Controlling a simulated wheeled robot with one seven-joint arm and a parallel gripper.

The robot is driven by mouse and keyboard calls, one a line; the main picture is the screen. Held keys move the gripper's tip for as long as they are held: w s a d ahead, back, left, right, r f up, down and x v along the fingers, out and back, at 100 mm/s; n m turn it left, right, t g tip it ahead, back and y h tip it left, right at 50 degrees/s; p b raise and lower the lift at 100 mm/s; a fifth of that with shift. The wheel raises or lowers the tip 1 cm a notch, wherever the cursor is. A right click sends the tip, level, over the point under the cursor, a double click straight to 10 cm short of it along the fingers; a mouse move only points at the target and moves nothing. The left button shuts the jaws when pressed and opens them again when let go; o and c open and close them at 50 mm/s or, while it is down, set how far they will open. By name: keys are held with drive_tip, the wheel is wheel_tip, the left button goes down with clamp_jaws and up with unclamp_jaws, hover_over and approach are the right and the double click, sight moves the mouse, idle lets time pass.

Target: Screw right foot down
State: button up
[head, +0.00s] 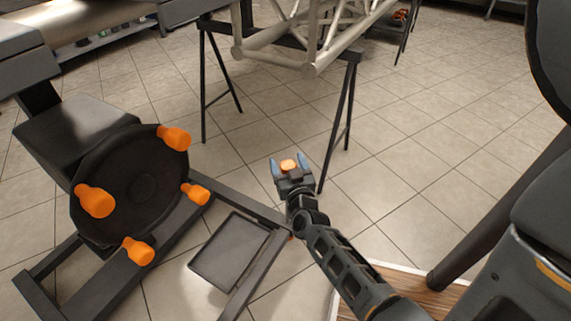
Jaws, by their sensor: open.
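My gripper (290,165) is at the middle of the head view, its two blue-grey fingers apart. An orange piece (288,165) shows between the fingers; I cannot tell whether it is part of the gripper or a thing beyond it. A dark machine stands at left on a black floor frame (237,193). Its round black plate (142,187) carries several orange knobs (95,200). A small orange bit (291,236) shows at the frame's right end, beside my arm and partly hidden. I cannot clearly make out a right foot.
A pale tubular truss (311,66) rests on black trestles (346,115) beyond my gripper, with one trestle leg close to its right. A dark tray (230,250) lies within the frame. Tiled floor (430,150) is clear at right. A wooden board (415,285) is near the bottom.

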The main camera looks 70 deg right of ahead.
drive_tip(key=shift+w+d, duration=0.3)
drive_tip(key=shift+d, duration=0.25)
drive_tip(key=c, duration=0.9)
drive_tip(key=shift+c, duration=0.2)
